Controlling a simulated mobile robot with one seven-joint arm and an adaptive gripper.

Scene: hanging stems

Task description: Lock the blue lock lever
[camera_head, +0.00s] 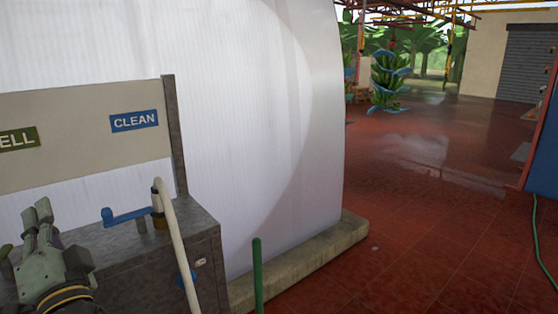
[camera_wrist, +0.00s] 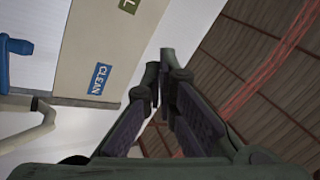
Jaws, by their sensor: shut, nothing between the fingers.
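A blue lever (camera_head: 126,216) with an upturned end sits over the top of the grey cabinet, below the blue CLEAN label (camera_head: 134,120). It joins a brass-coloured fitting (camera_head: 159,216) beside a cream hose. A blue part (camera_wrist: 14,62), probably the same lever, shows at the left edge of the wrist view. My gripper (camera_head: 38,212) is left of the lever and apart from it, fingers pointing up. In the wrist view my gripper (camera_wrist: 165,68) is shut and empty. A smaller blue piece (camera_head: 187,279) shows behind the hose on the cabinet side, partly hidden.
The cream hose (camera_head: 176,239) arches down in front of the grey cabinet (camera_head: 207,267). A beige panel (camera_head: 75,115) and white sheeting stand behind. A green post (camera_head: 257,275) rises by the concrete kerb (camera_head: 305,264). The red tiled floor at right is largely clear, with a green hose (camera_head: 536,245).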

